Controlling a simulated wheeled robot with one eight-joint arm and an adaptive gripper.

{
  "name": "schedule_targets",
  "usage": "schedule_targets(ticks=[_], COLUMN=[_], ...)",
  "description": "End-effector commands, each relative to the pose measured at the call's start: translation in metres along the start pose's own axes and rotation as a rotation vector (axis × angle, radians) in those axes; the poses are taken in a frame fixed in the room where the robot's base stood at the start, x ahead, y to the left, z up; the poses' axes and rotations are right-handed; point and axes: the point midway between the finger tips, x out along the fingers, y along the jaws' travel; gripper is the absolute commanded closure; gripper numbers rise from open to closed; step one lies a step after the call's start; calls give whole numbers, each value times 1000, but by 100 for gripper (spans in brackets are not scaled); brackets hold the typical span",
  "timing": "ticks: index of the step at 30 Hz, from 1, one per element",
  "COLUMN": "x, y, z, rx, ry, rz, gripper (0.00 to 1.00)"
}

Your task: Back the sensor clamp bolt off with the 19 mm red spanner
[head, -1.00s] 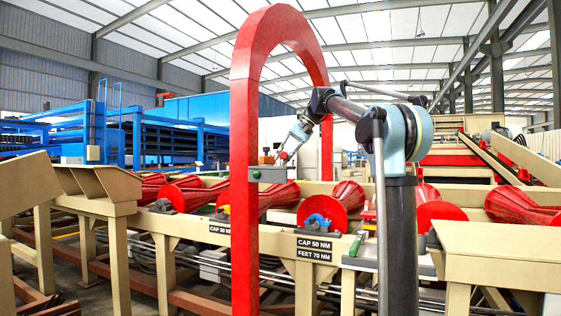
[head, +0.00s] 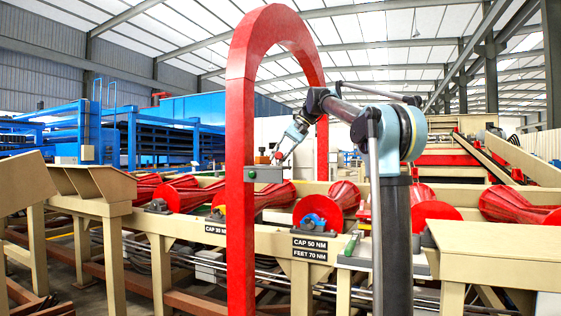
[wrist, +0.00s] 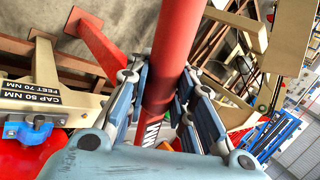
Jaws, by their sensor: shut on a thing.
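In the head view my gripper (head: 283,147) is at the red arch, just right of a grey sensor box (head: 264,174) on its near leg. A small brownish block (head: 262,159), perhaps part of the clamp, sits on top of the box. I cannot make out the bolt itself. In the wrist view my gripper (wrist: 165,85) has its blue pads closed on either side of a red bar (wrist: 160,92), which I take for the red spanner. White lettering shows below the bar, partly hidden. The spanner's jaw end and its fit on the bolt cannot be made out.
The red arch (head: 241,200) stands close to my arm. Red conical rollers (head: 317,210) line the beige conveyor frame (head: 370,258) behind it. A torque sign (head: 310,248) hangs on the frame. A beige table (head: 495,243) is at right, a blue rack (head: 110,135) at left.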

Motion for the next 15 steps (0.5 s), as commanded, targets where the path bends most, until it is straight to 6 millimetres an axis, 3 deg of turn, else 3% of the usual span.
schedule_targets(ticks=[15], x=[-10], y=[-7], z=[-2], rx=[-1], ry=[3], rz=[0], gripper=[100])
